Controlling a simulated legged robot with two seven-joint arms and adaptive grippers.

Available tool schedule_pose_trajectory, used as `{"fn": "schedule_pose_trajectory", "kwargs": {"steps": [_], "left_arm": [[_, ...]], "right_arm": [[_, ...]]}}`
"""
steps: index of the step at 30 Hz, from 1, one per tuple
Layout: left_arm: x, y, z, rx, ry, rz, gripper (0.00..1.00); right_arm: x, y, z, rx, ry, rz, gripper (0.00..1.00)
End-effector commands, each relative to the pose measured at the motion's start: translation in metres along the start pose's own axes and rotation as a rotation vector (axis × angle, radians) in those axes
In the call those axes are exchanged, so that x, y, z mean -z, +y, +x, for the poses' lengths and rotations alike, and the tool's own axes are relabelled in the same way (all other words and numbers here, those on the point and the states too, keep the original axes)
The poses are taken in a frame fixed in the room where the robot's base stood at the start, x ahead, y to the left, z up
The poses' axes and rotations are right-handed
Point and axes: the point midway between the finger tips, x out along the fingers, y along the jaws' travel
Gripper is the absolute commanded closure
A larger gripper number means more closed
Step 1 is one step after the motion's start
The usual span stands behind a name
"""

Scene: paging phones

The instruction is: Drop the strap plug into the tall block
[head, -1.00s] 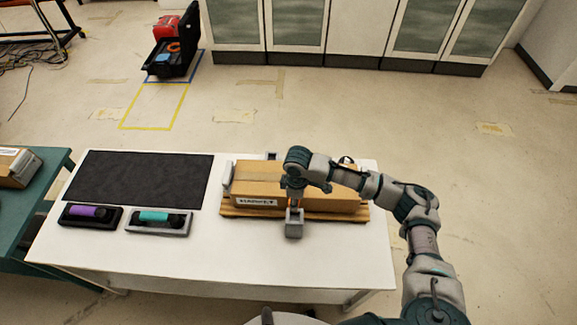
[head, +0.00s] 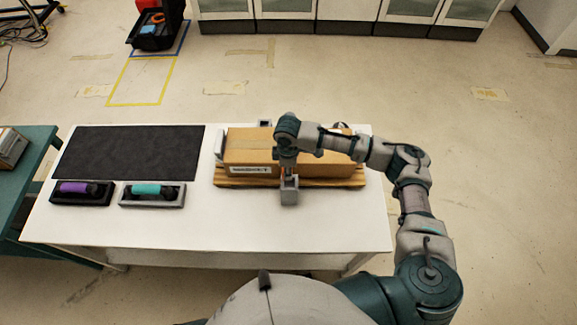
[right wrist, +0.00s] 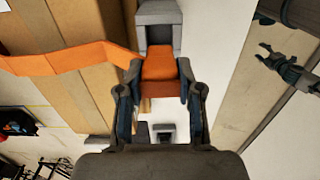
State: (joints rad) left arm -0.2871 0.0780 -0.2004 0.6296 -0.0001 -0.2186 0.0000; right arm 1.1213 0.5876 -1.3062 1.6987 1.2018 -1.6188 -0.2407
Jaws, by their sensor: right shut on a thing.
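My right gripper (right wrist: 160,92) is shut on the orange strap plug (right wrist: 160,64), with a finger on each side of it. An orange strap (right wrist: 60,61) runs left from the plug across the box. The grey tall block (head: 289,191) stands at the front of the box, just below my right gripper (head: 288,168) in the head view. It also shows in the right wrist view (right wrist: 158,14), right past the plug. I cannot tell whether the plug's tip is inside it. In the right wrist view, what looks like my left gripper (right wrist: 268,54) is small at the right.
A cardboard box (head: 245,150) lies on a wooden pallet (head: 235,183) on the white table (head: 210,222). A black mat (head: 130,152) and two trays, holding a purple (head: 73,187) and a teal (head: 147,189) item, are to the left. The table's front middle is clear.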

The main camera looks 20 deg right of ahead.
Motion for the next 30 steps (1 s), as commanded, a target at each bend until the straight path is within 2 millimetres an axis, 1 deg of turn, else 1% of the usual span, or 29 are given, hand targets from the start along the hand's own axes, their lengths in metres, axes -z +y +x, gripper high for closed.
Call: {"fn": "schedule_pose_trajectory", "kwargs": {"steps": [7, 12, 18, 30], "left_arm": [[-0.019, -0.002, 0.0, 0.002, -0.027, 0.001, 0.44], [-0.022, -0.001, 0.002, 0.001, -0.032, 0.001, 0.44], [-0.019, 0.002, 0.003, -0.003, -0.028, -0.001, 0.44], [-0.016, 0.002, 0.003, -0.002, -0.023, 0.0, 0.44]], "right_arm": [[-0.004, 0.001, 0.029, 0.003, 0.0, 0.002, 1.0], [-0.004, 0.001, 0.043, 0.002, 0.0, 0.002, 1.0], [-0.003, 0.001, 0.05, 0.001, -0.001, 0.001, 1.0], [-0.004, 0.001, 0.05, 0.001, 0.0, 0.001, 1.0]]}}
